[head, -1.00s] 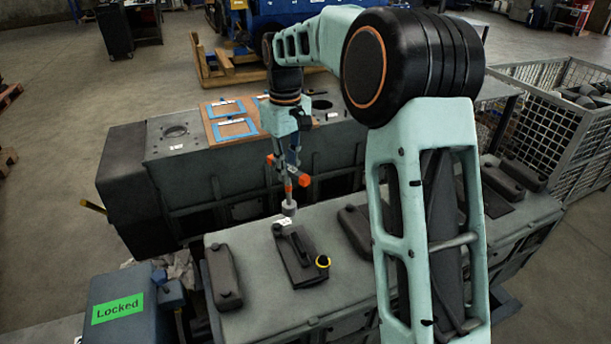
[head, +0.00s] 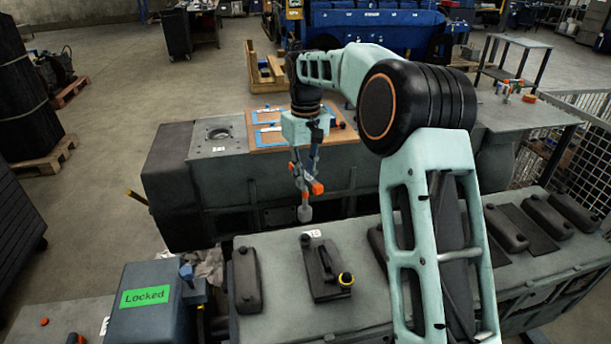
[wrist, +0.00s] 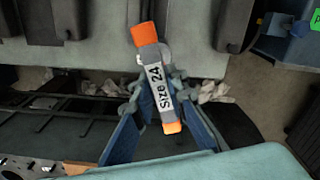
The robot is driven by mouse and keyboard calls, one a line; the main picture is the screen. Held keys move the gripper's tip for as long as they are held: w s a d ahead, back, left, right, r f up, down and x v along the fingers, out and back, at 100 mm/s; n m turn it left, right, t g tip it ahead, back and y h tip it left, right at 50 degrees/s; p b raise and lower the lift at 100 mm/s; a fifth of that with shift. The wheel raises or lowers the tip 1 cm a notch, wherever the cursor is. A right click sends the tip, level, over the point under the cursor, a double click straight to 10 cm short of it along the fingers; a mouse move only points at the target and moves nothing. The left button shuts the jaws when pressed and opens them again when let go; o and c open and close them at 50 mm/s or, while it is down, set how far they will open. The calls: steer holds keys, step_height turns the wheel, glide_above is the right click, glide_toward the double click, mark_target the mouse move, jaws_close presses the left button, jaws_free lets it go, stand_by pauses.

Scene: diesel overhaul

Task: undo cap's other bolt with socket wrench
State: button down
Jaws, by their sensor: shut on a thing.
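My gripper (head: 301,172) is shut on the socket wrench, which has orange ends and a grey shaft. The wrench's socket (head: 305,213) points down and hangs free, above and behind the block in the picture. In the wrist view the wrench (wrist: 158,84) lies between my blue fingers and reads "Size 24". The dark cap (head: 322,268) lies on the grey engine top. The socket is apart from both.
Other dark covers (head: 246,280) lie on the engine top (head: 290,322) on both sides. A second engine block (head: 210,175) with a wooden board stands behind. A wire cage (head: 575,150) is at the right.

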mark_target(305, 209)
steer(key=m, duration=0.4)
steer(key=shift+f+m, duration=0.2)
steer(key=shift+m, duration=0.2)
steer(key=m, duration=0.4)
steer(key=shift+f+m, duration=0.3)
steer(key=m, duration=0.1)
steer(key=m+b, duration=0.1)
steer(key=m, duration=0.1)
steer(key=shift+f, duration=0.4)
steer(key=m, duration=0.1)
steer(key=m+b, duration=0.1)
steer(key=m, duration=0.1)
steer(key=shift+f+m+b, duration=0.25)
steer(key=shift+m+b, duration=0.15)
steer(key=shift+r+m+p, duration=0.15)
steer(key=shift+m+p, duration=0.15)
steer(key=shift+m, duration=0.9)
steer(key=m, duration=0.2)
steer(key=shift+m+p, duration=0.3)
steer(key=shift+p, duration=0.05)
steer(key=m, duration=0.3)
steer(key=f+m+p, duration=0.1)
steer(key=m, duration=0.3)
steer(key=shift+f+p, duration=0.2)
steer(key=shift+p, duration=0.1)
steer(key=shift+f+b, duration=0.75)
steer(key=shift+f, duration=1.05)
